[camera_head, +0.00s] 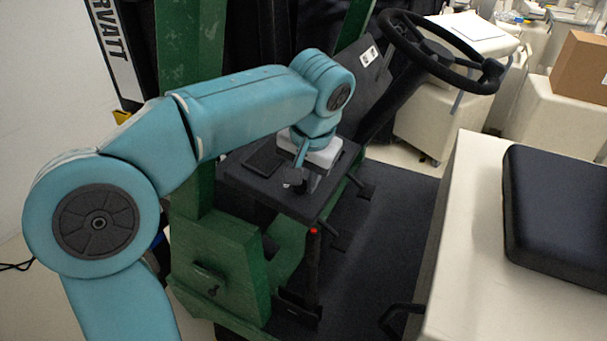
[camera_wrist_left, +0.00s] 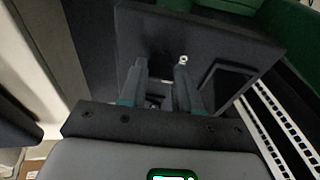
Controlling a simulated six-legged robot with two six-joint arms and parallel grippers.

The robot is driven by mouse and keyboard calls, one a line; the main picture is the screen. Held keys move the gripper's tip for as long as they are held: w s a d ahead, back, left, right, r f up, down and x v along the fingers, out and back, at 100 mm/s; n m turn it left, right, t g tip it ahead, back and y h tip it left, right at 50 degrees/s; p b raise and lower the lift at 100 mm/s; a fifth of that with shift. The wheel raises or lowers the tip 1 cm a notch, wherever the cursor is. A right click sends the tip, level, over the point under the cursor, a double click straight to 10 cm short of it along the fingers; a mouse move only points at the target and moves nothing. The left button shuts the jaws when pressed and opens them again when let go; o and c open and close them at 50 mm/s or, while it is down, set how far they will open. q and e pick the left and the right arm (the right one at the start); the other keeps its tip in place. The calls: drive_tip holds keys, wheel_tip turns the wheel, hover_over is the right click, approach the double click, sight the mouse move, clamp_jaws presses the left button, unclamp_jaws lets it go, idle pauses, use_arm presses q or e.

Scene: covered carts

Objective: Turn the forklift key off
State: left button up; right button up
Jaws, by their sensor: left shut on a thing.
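My left arm reaches across the head view to the forklift's black dash panel (camera_head: 262,182). My left gripper (camera_head: 297,180) points down at this panel, and the wrist hides much of it. In the left wrist view the two fingers of my left gripper (camera_wrist_left: 160,68) sit close against the dark panel face (camera_wrist_left: 225,35). They are shut on the key, which is mostly hidden between them, so its angle cannot be told. A small silver round piece (camera_wrist_left: 183,60) shows at the right fingertip. My right gripper is in neither view.
The black steering wheel (camera_head: 440,52) stands beyond the panel. A red-tipped lever (camera_head: 313,260) rises below it. A green frame post (camera_head: 190,60) is close beside my arm. The black seat (camera_head: 560,215) is at right, with dark open floor (camera_head: 385,240) between.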

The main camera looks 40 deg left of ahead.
use_arm(q)
drive_tip(key=o, duration=1.1)
drive_tip(key=shift+r, duration=0.1)
drive_tip(key=shift+c, duration=0.2)
drive_tip(key=shift+r, duration=0.3)
drive_tip(key=p+v, duration=0.3)
drive_tip(key=v, duration=1.2)
drive_tip(key=shift+s+r, duration=0.15)
drive_tip(key=shift+r, duration=0.2)
drive_tip(key=shift+d+f, duration=0.1)
drive_tip(key=shift+d, duration=0.05)
